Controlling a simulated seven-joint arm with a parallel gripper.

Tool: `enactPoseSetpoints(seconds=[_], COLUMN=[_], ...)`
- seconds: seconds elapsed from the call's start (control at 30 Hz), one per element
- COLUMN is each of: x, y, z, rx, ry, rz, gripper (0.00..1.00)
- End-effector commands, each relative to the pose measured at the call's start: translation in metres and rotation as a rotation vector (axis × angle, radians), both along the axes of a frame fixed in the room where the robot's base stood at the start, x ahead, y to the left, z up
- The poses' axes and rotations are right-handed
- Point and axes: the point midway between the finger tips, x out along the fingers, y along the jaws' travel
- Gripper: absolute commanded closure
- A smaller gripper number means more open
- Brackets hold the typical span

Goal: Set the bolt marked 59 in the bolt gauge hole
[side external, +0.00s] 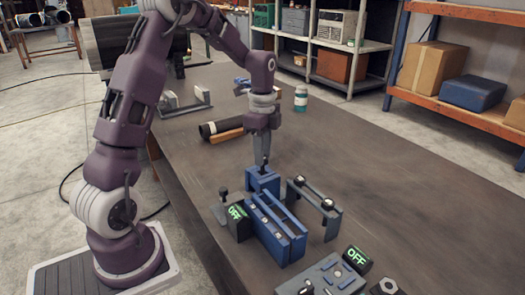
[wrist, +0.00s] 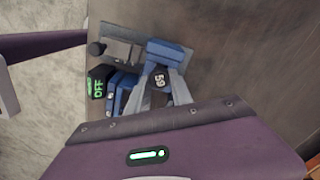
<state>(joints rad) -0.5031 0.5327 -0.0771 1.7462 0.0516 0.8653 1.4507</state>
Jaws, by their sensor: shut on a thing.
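My gripper (side external: 263,160) is shut on the bolt marked 59 (wrist: 159,79). Its dark head, with the white number, shows between the fingertips in the wrist view. In the side view the dark bolt (side external: 264,168) hangs upright just above, or at, the top of a small blue block (side external: 263,182). That block also shows in the wrist view (wrist: 165,51). I cannot tell whether the bolt's shank is inside the block. No gauge hole is clearly visible; the gripper and bolt cover part of the block's top.
A blue slotted rack (side external: 287,245) stands in front of the block, beside a black box reading OFF (side external: 238,222). A grey bracket (side external: 318,205) with round-headed pieces is to the right.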

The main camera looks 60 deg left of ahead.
Motion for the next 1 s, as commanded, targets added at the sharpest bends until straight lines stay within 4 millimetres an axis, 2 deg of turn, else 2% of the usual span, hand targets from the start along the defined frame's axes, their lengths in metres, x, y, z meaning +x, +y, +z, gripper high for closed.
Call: enactPoseSetpoints(seconds=[1.0], x=[0.0], y=[0.0], z=[-0.026], rx=[0.0], ry=[-0.001], rz=[0.0], gripper=[1.0])
